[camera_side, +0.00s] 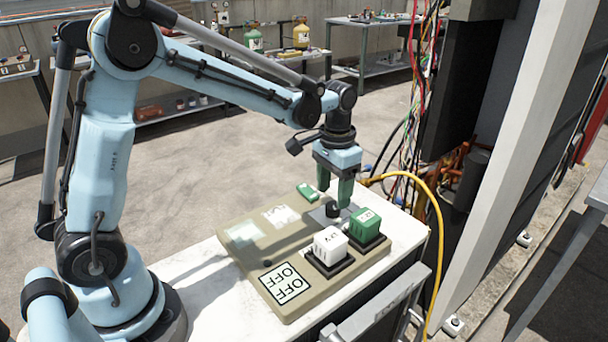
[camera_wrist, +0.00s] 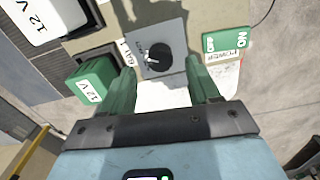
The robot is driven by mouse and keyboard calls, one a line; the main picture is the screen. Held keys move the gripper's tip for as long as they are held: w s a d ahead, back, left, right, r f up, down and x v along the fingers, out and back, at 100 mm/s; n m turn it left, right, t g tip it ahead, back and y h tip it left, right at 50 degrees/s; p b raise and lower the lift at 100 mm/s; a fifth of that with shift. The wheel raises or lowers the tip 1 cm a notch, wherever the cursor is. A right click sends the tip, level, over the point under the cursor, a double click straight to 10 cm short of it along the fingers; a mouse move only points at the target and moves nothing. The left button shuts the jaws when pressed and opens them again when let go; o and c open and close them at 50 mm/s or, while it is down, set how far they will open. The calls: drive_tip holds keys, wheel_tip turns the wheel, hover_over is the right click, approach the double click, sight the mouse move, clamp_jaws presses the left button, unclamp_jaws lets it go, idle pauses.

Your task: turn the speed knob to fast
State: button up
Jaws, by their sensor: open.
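The speed knob (camera_wrist: 157,57) is a round black knob with a white mark, on a grey square plate (camera_wrist: 145,32) in the wrist view. In the side view the knob (camera_side: 333,210) sits on the tan panel (camera_side: 262,262), just below my fingertips. My gripper (camera_side: 340,200) points down with green fingers. In the wrist view my gripper (camera_wrist: 163,85) is open, one finger on each side of the picture, with the knob ahead of the gap between them. Nothing is held. I cannot tell whether the fingers touch the knob. The plate's speed lettering is not readable.
A white 12 V block (camera_side: 331,245) and a green 12 V block (camera_side: 364,224) stand in black holders close to the knob. A green power switch (camera_side: 307,192) lies behind it. A yellow cable (camera_side: 436,200) arcs at the right.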

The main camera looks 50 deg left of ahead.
sight(332, 206)
wheel_tip(332, 206, up, 9)
drive_tip(key=shift+f, duration=0.15)
idle(0.4)
drive_tip(key=s+f+n+t, duration=0.1)
drive_tip(key=s+f+t, duration=0.2)
drive_tip(key=s+t, duration=0.4)
drive_tip(key=s, duration=0.6)
drive_tip(key=shift+s+d, duration=0.2)
drive_tip(key=shift+s, duration=0.05)
